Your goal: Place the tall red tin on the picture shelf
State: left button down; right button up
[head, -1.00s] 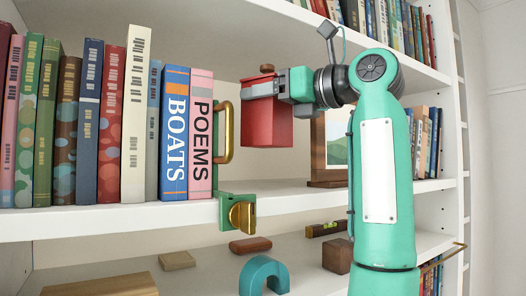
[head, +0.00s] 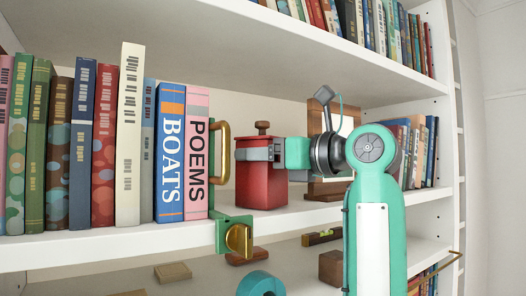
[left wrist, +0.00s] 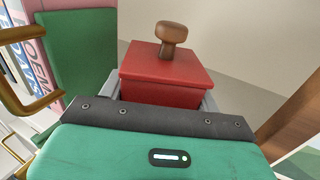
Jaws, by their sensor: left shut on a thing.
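The tall red tin (head: 262,187), with a brown knob on its lid, is upright between the jaws of my left gripper (head: 260,152). The left wrist view shows the tin's red lid and knob (left wrist: 165,75) beyond the gripper body. The tin is over the middle shelf (head: 300,213), its base at or just above the board; I cannot tell whether it touches. The wooden picture frame (head: 317,118) stands on this shelf to the right, partly hidden by my arm. My right gripper is out of view.
Left of the tin are a green bookend with a brass knob (head: 238,240), a brass handle (head: 218,150) and a row of books (head: 130,135). More books (head: 420,150) stand at the right end. The lower shelf holds a blue arch (head: 260,284) and wooden blocks.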

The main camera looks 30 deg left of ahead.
pick_arm(q)
jog(key=shift+s+d+r, duration=0.1)
jog(key=shift+s+d, duration=0.05)
jog(key=shift+f, duration=0.25)
jog(key=shift+c, duration=1.6)
grip_release()
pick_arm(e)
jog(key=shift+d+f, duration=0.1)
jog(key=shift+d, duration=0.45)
pick_arm(q)
jog(key=shift+r, duration=0.1)
jog(key=shift+r, duration=0.15)
jog(key=d+b, duration=0.2)
jog(key=d, duration=0.1)
jog(key=d+b, duration=0.1)
jog(key=shift+d+f, duration=0.2)
jog(key=shift+f, duration=0.1)
jog(key=d+b, duration=0.2)
jog(key=d, duration=0.5)
jog(key=shift+d+r, duration=0.25)
jog(key=shift+d, duration=0.05)
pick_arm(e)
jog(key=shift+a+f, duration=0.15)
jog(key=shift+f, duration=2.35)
